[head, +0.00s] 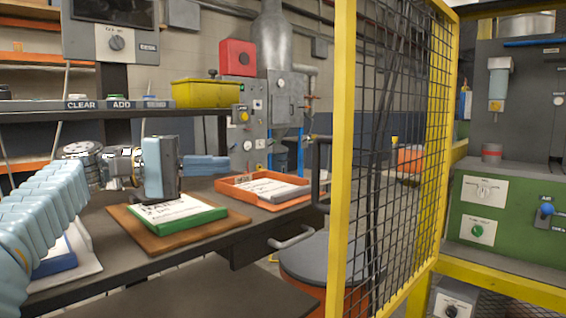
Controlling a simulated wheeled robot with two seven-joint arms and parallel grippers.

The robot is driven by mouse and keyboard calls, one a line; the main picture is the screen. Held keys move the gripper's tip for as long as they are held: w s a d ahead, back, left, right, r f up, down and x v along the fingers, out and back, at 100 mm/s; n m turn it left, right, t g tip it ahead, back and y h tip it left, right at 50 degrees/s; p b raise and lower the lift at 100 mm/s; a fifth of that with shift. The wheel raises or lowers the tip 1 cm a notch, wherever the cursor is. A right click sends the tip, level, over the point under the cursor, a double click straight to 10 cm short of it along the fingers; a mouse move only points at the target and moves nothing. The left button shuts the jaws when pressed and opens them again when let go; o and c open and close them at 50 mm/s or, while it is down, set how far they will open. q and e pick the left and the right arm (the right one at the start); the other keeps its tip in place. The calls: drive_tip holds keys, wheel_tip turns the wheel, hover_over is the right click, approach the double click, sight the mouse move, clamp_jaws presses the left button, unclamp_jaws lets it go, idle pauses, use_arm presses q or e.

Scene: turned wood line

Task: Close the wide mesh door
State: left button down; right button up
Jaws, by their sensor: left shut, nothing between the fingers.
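The wide mesh door (342,160) has a yellow frame filled with dark wire mesh. It stands at an angle on the right of the head view, its near edge towards me, with open space between it and the bench. A dark upright handle (317,172) sticks out on the left side of its near edge. My left gripper (222,166) is over the bench on the left, pointing right, with its pale blue fingers shut and empty. It is well apart from the door and handle. My right gripper is not in view.
Under my left gripper, a green-edged board (178,222) lies on a brown board on the dark bench (215,248). An orange tray (265,202) holds papers. A round dark-topped stool or drum (305,262) stands by the door. A green control box (510,225) is at right.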

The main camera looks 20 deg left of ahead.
use_arm(q)
drive_tip(key=s+d+p+x, duration=0.1)
drive_tip(key=s+x, duration=0.1)
drive_tip(key=x, duration=1)
drive_tip(key=shift+d, duration=0.45)
drive_tip(key=shift+s, duration=0.15)
